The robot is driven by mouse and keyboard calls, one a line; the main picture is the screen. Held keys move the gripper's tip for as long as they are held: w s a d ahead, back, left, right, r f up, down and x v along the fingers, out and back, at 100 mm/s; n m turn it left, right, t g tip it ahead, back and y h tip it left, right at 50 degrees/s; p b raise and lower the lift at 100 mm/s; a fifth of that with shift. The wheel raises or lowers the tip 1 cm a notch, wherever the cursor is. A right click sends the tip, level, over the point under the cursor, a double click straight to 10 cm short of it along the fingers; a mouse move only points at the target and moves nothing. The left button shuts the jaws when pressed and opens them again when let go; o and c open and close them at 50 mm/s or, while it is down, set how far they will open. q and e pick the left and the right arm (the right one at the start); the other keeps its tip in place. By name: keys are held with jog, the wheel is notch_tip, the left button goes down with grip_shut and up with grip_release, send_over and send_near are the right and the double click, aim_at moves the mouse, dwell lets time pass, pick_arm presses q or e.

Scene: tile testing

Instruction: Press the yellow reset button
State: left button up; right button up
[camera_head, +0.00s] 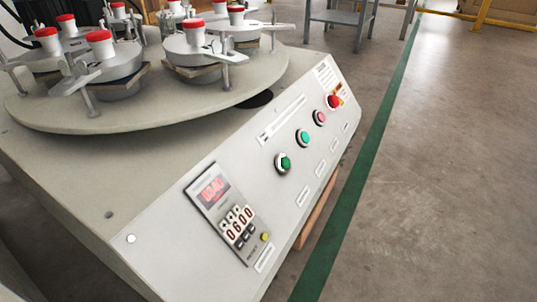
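The yellow reset button (265,237) is a small round button at the lower right of the counter panel (222,205). The panel has a red lit display and a row of white digits reading about 0600. It is set in the sloped front face of the tile testing machine (150,258). Nothing covers the yellow button. Neither of my grippers shows in the head view.
Green buttons (284,163), a pink-red button (319,117) and a red knob (333,101) sit further up the sloped face. A round turntable (190,101) with several red-capped weights stands above. Open floor (440,190) with a green line lies to the right.

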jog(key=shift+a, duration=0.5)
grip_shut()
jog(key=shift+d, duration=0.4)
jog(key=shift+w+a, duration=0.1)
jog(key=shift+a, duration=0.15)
